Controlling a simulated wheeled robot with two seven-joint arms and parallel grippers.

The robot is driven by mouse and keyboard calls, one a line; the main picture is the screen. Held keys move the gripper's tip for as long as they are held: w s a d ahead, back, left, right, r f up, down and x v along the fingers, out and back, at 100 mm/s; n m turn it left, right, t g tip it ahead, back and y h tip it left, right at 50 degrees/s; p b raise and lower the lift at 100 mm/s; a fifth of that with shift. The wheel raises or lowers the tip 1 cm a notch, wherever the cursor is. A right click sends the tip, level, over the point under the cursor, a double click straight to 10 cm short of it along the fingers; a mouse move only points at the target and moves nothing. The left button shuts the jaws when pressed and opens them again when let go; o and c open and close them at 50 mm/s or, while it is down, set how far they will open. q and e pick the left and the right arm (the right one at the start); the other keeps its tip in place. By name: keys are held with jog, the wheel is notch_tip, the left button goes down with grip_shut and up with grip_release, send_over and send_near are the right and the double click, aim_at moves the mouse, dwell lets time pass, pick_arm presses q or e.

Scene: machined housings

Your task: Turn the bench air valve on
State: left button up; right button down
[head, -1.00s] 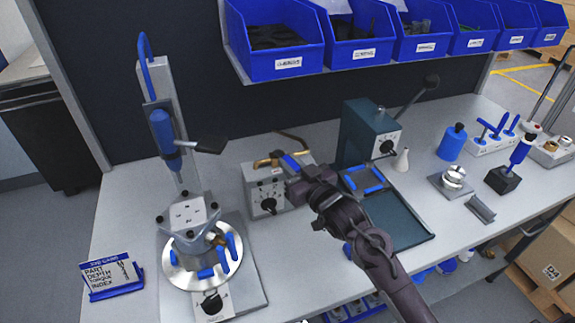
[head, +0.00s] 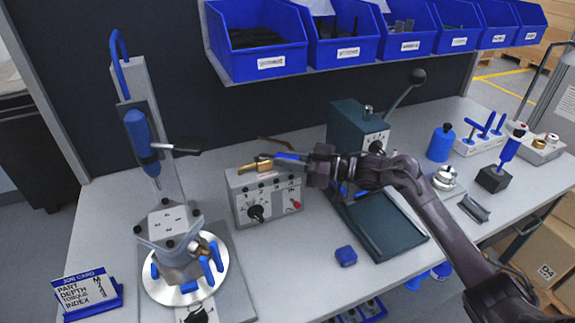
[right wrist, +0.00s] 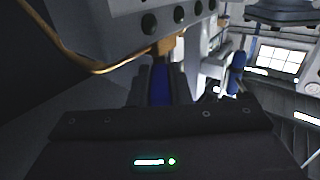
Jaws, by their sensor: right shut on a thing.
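The air valve is a brass fitting (head: 258,163) on top of a grey control box (head: 256,207), with a blue lever (head: 288,156) pointing right along the box top. My right gripper (head: 304,160) reaches in from the right and is shut on the lever's end. In the right wrist view, the blue lever (right wrist: 160,86) lies between the two dark fingers, and the brass fitting (right wrist: 163,47) shows just beyond it. The fingers hide part of the lever. My left gripper is not in view.
A press fixture (head: 180,230) stands left, a dark green machine (head: 350,130) behind right. A dark tray (head: 385,225) and a blue block (head: 346,256) lie right. Blue bins (head: 258,45) hang above.

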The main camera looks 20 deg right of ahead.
jog(key=shift+w+r, duration=0.1)
dwell(0.4)
jog(key=c, duration=1.3)
grip_release()
jog(key=shift+c, duration=0.2)
jog(key=shift+s+d+f, duration=0.2)
jog(key=shift+s+d, duration=0.05)
jog(key=shift+d, duration=0.15)
jog(key=b+v, duration=0.2)
jog(key=v, duration=0.5)
jog(key=shift+r, duration=0.15)
